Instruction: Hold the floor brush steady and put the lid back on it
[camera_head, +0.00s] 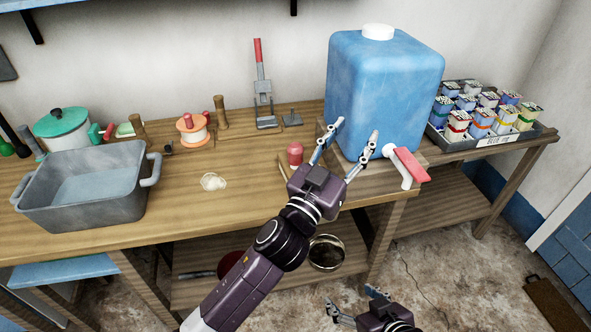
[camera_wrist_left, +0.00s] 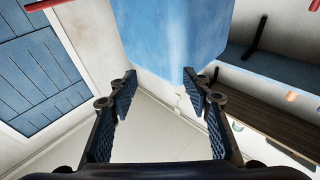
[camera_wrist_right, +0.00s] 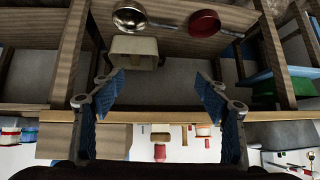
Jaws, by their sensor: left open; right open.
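I cannot make out a floor brush or a lid for one in any view. A teal-lidded pot (camera_head: 62,128) stands at the back left of the wooden table, its lid on. My left gripper (camera_head: 354,140) is open and empty, just in front of the blue water container (camera_head: 385,85); the container also fills the upper middle of the left wrist view (camera_wrist_left: 175,35). My right gripper (camera_head: 353,300) is open and empty, low in front of the table. In the right wrist view its spread fingers (camera_wrist_right: 158,88) have nothing between them.
A grey basin (camera_head: 85,190) sits at the table's left. A red cylinder (camera_head: 295,154) stands near my left gripper; the container's red-handled tap (camera_head: 408,165) is to its right. A crate (camera_head: 490,135) holds several small boxes. Pans (camera_head: 326,252) lie on the lower shelf.

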